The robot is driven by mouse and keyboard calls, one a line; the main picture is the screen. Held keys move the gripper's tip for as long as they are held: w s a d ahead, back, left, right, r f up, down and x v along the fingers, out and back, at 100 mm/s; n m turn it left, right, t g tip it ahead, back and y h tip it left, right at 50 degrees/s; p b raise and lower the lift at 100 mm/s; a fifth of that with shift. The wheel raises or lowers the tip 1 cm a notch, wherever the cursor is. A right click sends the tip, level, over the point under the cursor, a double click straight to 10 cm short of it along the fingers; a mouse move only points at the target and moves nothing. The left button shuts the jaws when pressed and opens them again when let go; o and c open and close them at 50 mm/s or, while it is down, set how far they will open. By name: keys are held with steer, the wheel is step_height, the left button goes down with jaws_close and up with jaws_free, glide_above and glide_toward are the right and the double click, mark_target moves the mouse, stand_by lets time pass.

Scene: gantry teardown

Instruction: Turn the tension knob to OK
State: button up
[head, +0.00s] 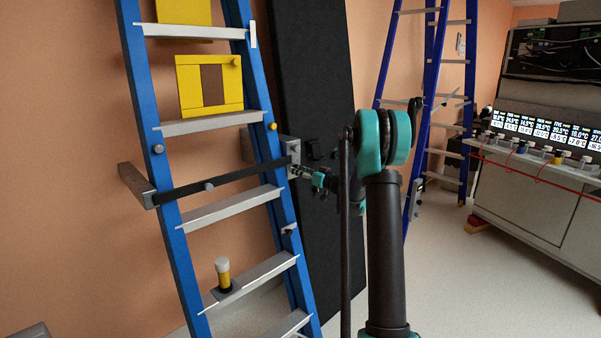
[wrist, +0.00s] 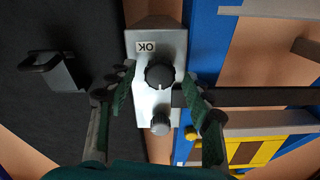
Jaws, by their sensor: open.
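The tension knob (wrist: 159,76) is a round black knob on a light grey box (wrist: 145,112) in the wrist view. An OK label (wrist: 147,47), upside down in this view, sits above the knob. The knob's pointer setting is too small to tell. My gripper (wrist: 156,84) is open, its two green-and-black fingers on either side of the knob. I cannot tell whether they touch it. In the head view the grey box (head: 287,147) is at the blue ladder's right rail, with my gripper (head: 301,173) in front of it; the knob cannot be made out there.
A smaller grey knob (wrist: 160,125) is on the box below the black one. The blue ladder (head: 146,92) carries a dark crossbar (head: 225,184) and yellow frames (head: 243,84). A black panel (head: 310,60) stands behind.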

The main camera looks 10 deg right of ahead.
steer(key=shift+w+a, duration=0.1)
steer(key=shift+w, duration=0.05)
steer(key=c, duration=1.2)
steer(key=shift+o, duration=0.2)
